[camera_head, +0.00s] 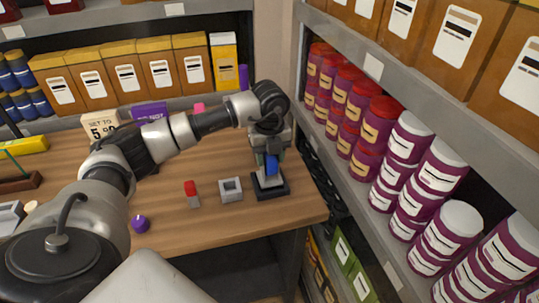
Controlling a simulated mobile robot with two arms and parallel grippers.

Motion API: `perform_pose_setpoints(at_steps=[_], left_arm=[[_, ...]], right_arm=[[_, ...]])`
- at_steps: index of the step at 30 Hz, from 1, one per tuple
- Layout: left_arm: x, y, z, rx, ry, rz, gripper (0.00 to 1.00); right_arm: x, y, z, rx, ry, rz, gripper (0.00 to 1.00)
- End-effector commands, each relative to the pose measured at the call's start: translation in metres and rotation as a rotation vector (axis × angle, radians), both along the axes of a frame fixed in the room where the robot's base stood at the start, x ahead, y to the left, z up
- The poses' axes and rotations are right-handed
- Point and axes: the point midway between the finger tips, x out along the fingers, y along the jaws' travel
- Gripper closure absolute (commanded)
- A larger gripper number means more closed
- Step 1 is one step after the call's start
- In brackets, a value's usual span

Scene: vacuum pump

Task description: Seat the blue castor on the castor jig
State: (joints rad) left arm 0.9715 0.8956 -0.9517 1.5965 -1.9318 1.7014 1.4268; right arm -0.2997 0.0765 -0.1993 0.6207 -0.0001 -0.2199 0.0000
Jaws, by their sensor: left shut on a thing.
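My left gripper (269,152) points down near the right end of the wooden bench and is shut on the blue castor (271,164). What looks like the castor jig (273,191), a black base with a light grey upright part, stands directly below. The blue castor is at the top of the grey part in this view. I cannot tell whether it touches the jig or is seated on it, as the gripper hides its upper part. My right gripper is not in view.
A grey square block with a hole (231,189), a red-topped grey piece (192,195) and a purple ball (140,223) are on the bench (185,225) left of the jig. Shelves with purple tubs (405,150) rise close on the right.

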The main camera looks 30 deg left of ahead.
Motion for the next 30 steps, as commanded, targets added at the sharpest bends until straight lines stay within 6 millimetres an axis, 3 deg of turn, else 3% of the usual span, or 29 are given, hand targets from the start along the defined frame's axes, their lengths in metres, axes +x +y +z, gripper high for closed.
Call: perform_pose_setpoints(at_steps=[30], left_arm=[[0.0, 0.0, -0.014, -0.001, -0.002, 0.0, 0.96]], right_arm=[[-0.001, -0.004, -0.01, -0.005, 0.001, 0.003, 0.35]])
